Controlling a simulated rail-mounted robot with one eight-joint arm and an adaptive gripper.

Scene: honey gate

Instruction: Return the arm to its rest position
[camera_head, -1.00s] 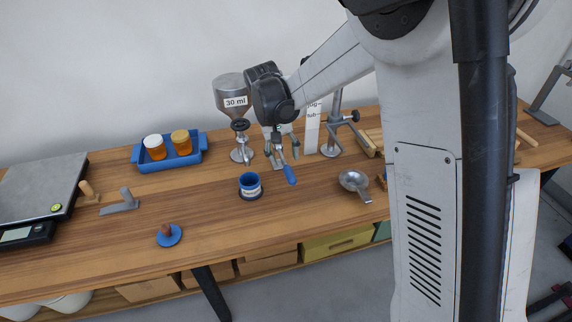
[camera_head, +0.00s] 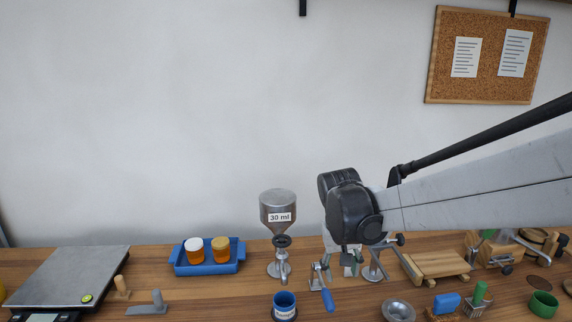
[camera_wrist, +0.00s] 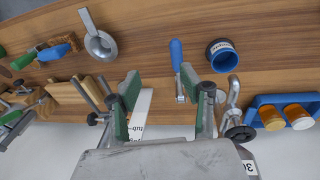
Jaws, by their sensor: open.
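My gripper (camera_wrist: 163,100) is open in the wrist view, its green-padded fingers apart with nothing held between them. In the head view my black wrist hangs above the bench, right of the steel funnel (camera_head: 278,204) marked 30 ml. The fingers are mostly hidden behind the wrist there. A blue-handled clamp (camera_head: 327,299) stands below the wrist; its handle (camera_wrist: 176,52) shows beyond the fingers in the wrist view. A blue cup with a white label (camera_head: 284,307) is left of the clamp, also in the wrist view (camera_wrist: 222,60). My arm reaches in from the right.
A blue tray (camera_head: 239,250) holds two amber jars, left of the funnel. A scale (camera_head: 75,275) is at far left. A metal strainer (camera_head: 398,309), a blue-topped brush (camera_head: 446,303), a wooden block (camera_head: 437,264) and a green cup (camera_head: 543,304) are at right.

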